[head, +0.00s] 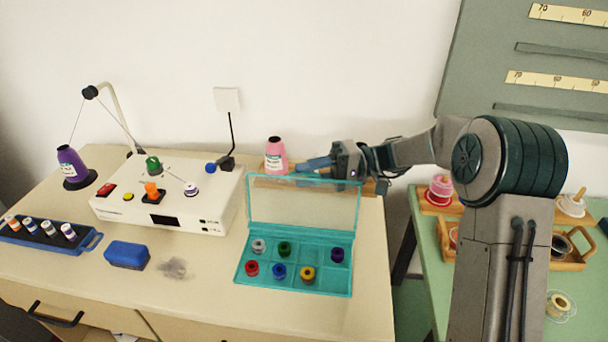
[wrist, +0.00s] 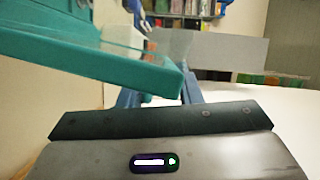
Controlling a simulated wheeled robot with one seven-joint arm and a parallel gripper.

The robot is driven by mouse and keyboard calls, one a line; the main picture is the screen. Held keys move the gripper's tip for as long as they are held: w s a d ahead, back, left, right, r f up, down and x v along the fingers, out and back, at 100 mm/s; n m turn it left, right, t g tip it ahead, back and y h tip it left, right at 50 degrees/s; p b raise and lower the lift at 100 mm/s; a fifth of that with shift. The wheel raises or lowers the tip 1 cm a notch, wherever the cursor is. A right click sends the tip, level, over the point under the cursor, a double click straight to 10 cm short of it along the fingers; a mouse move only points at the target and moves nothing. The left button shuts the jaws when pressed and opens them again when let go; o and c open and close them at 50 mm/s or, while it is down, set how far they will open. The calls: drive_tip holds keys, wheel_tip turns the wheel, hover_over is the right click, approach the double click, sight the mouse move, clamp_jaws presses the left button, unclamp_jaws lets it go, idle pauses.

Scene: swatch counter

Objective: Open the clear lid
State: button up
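The teal box (head: 243,277) sits near the front right of the counter with several coloured bobbins in it. Its clear lid (head: 300,206) has a teal frame and stands raised, nearly upright, along the box's back edge. My gripper (head: 312,168) is behind the lid's top edge, its blue fingers pointing left. In the wrist view, the two fingers (wrist: 160,94) are apart with nothing visible held between them. The teal frame crosses the upper left there, close to the fingers; I cannot tell whether they touch.
A pink thread cone (head: 275,155) stands just left of my fingers. A white machine (head: 185,215) is left of the box, with a blue case (head: 127,255) in front. A green table (head: 425,280) with wooden trays is at right. The counter's front middle is mostly clear.

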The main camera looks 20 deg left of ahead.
drive_tip(key=f+v, duration=0.1)
drive_tip(key=v, duration=1.1)
drive_tip(key=shift+w+d+r, duration=0.2)
drive_tip(key=shift+d+r, duration=0.15)
drive_tip(key=shift+r, duration=0.05)
drive_tip(key=shift+r, duration=0.15)
